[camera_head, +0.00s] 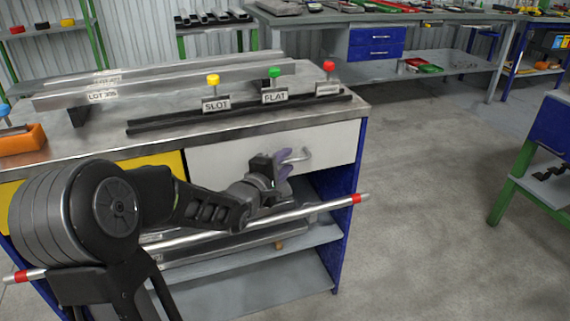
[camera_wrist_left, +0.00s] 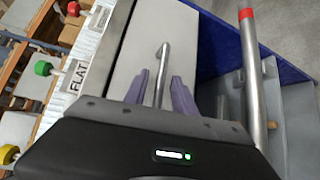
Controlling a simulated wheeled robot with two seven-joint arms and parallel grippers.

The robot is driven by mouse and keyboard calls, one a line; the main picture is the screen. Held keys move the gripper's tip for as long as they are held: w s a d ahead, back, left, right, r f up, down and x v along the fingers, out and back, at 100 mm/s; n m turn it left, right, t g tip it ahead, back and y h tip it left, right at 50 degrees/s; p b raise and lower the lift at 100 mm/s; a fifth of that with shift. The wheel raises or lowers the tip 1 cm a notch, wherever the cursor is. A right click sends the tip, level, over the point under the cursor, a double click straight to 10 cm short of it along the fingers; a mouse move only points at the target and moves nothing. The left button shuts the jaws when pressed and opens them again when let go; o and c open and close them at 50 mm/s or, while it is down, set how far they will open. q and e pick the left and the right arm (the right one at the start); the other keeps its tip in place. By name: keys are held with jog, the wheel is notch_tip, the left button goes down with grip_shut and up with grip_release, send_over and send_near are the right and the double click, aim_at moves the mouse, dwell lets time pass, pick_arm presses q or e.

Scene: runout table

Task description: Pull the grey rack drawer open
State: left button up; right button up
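The grey rack drawer (camera_head: 225,160) is a pale front under the right half of the bench top and looks closed. Its bar handle (camera_head: 301,157) stands out from the front, and the handle also shows in the left wrist view (camera_wrist_left: 163,62). My left gripper (camera_head: 291,158) is at the handle. In the left wrist view the purple fingers (camera_wrist_left: 160,80) are spread, one on each side of the bar, with gaps visible. I cannot tell whether either finger touches it. The drawer front (camera_wrist_left: 125,62) also shows in the left wrist view. My right gripper is not in view.
A steel bar with red ends (camera_head: 310,209) sticks out past the rack below the drawer, close under my left gripper. A yellow drawer front (camera_head: 160,160) is to the left. Slot and flat stops (camera_head: 275,95) stand on the bench top. The floor (camera_head: 430,230) to the right is clear.

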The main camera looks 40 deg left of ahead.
pick_arm(q)
jog(key=shift+w, duration=0.1)
jog(key=shift+c, duration=0.5)
grip_shut()
dwell(0.9)
